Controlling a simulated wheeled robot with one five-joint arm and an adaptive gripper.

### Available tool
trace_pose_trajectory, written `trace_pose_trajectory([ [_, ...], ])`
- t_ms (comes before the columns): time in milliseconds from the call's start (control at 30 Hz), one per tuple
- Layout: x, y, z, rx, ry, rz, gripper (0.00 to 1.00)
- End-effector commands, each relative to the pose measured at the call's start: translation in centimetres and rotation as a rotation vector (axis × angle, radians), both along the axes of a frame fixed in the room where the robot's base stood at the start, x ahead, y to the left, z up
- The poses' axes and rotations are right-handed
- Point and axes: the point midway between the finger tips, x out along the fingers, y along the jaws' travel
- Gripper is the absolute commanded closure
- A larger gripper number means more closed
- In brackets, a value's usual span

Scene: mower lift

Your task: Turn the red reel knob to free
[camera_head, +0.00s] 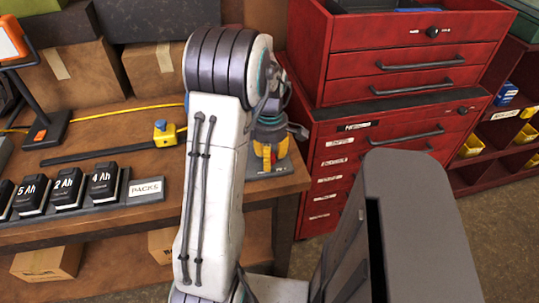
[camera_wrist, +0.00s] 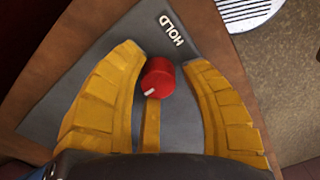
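The red reel knob (camera_wrist: 158,78) shows in the wrist view on a grey plate (camera_wrist: 100,70) lettered HOLD. A white mark on the knob points to the lower left, away from the HOLD label (camera_wrist: 171,30). My gripper (camera_wrist: 162,58) is open, one yellow finger on each side of the knob, with visible gaps to both. A yellow strip (camera_wrist: 151,125) runs from the knob toward my palm. In the head view my gripper (camera_head: 268,155) is pointed down over the right end of the wooden bench (camera_head: 262,190); the knob is hidden there.
On the bench, several black battery packs (camera_head: 67,190) sit in a row left of my arm, with a yellow and blue device (camera_head: 164,134) on a dark bar behind. A red tool cabinet (camera_head: 350,150) stands right of the bench. Cardboard boxes (camera_head: 75,75) stand at the back.

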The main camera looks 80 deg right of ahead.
Motion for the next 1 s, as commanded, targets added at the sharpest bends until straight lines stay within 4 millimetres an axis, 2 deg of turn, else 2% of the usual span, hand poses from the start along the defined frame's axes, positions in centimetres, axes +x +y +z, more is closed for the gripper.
trace_pose_trajectory([
  [33,0.0,-0.1,0.1,-0.002,0.0,0.0,0.54],
  [167,0.0,-0.1,0.1,-0.005,0.0,-0.001,0.44],
  [533,0.0,-0.2,0.9,-0.009,0.001,-0.001,0.44],
  [667,0.0,-0.3,2.5,-0.012,0.001,-0.001,0.44],
  [1000,0.0,-0.3,8.2,-0.011,0.001,-0.001,0.44],
])
